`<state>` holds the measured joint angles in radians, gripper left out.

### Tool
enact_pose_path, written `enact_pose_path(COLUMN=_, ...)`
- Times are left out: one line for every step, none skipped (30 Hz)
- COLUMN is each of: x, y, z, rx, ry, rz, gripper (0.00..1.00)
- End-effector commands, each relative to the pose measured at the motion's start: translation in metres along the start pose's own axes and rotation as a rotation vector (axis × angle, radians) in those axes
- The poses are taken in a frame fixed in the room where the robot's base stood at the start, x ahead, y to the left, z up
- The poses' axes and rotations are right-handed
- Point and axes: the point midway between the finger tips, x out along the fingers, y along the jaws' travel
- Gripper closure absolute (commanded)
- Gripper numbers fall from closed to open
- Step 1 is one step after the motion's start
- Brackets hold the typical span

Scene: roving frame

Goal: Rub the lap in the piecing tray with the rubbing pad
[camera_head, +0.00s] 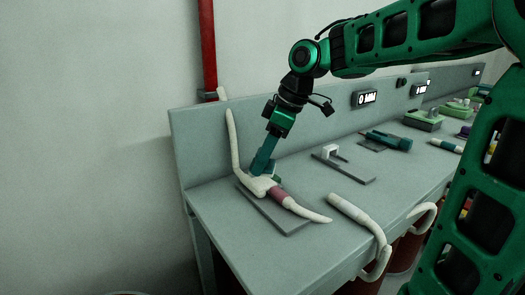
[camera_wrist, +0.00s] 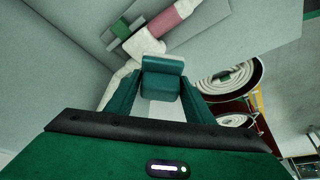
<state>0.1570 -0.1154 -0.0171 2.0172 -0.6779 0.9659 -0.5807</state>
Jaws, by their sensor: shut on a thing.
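The piecing tray (camera_head: 290,222) is a flat grey plate near the bench's left end. White sliver crosses it, with a mauve band (camera_head: 278,194) right of a thicker white lump, which looks like the lap (camera_head: 258,185). In the wrist view the lap (camera_wrist: 143,45) lies just beyond my fingertips, beside the mauve band (camera_wrist: 172,18). My gripper (camera_head: 264,160) points down over the tray, shut on a teal block, the rubbing pad (camera_wrist: 160,84). The pad is close to the lap; I cannot tell whether they touch. My fingers mostly hide the pad in the head view.
A low back panel (camera_head: 330,120) runs behind the bench. Right of the tray, another sliver (camera_head: 350,211) hangs over the front edge. A grey plate with a white bracket (camera_head: 335,153) and a teal tool (camera_head: 387,140) lie farther right. Coiled sliver (camera_wrist: 226,78) shows below the bench.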

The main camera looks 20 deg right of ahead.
Motion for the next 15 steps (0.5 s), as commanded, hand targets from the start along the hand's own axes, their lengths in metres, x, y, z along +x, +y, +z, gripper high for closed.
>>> enact_pose_path(x=-0.004, y=0.000, z=-0.003, rx=-0.003, ry=0.002, rz=0.001, gripper=0.73)
enact_pose_path(x=-0.007, y=0.000, z=-0.004, rx=-0.003, ry=0.001, rz=0.000, gripper=0.73)
enact_pose_path(x=-0.009, y=-0.001, z=-0.005, rx=-0.003, ry=0.001, rz=0.000, gripper=0.73)
enact_pose_path(x=-0.012, y=-0.001, z=-0.006, rx=-0.004, ry=0.001, rz=0.000, gripper=0.73)
enact_pose_path(x=-0.013, y=-0.001, z=-0.008, rx=-0.004, ry=0.001, rz=0.000, gripper=0.73)
enact_pose_path(x=-0.015, y=-0.001, z=-0.009, rx=-0.005, ry=0.001, rz=0.000, gripper=0.73)
enact_pose_path(x=-0.016, y=-0.001, z=-0.009, rx=-0.005, ry=0.001, rz=-0.001, gripper=0.73)
enact_pose_path(x=-0.017, y=-0.001, z=-0.009, rx=-0.004, ry=0.000, rz=-0.001, gripper=0.73)
enact_pose_path(x=-0.017, y=-0.002, z=-0.009, rx=-0.004, ry=0.000, rz=-0.001, gripper=0.73)
enact_pose_path(x=-0.017, y=-0.002, z=-0.010, rx=-0.004, ry=0.000, rz=-0.001, gripper=0.73)
enact_pose_path(x=-0.018, y=-0.002, z=-0.010, rx=-0.004, ry=0.000, rz=-0.002, gripper=0.73)
enact_pose_path(x=-0.018, y=-0.002, z=-0.009, rx=-0.004, ry=0.000, rz=-0.002, gripper=0.73)
enact_pose_path(x=-0.017, y=-0.002, z=-0.009, rx=-0.004, ry=0.000, rz=-0.002, gripper=0.73)
enact_pose_path(x=-0.017, y=-0.002, z=-0.009, rx=-0.004, ry=0.000, rz=-0.001, gripper=0.73)
enact_pose_path(x=-0.018, y=-0.002, z=-0.009, rx=-0.004, ry=0.000, rz=-0.001, gripper=0.73)
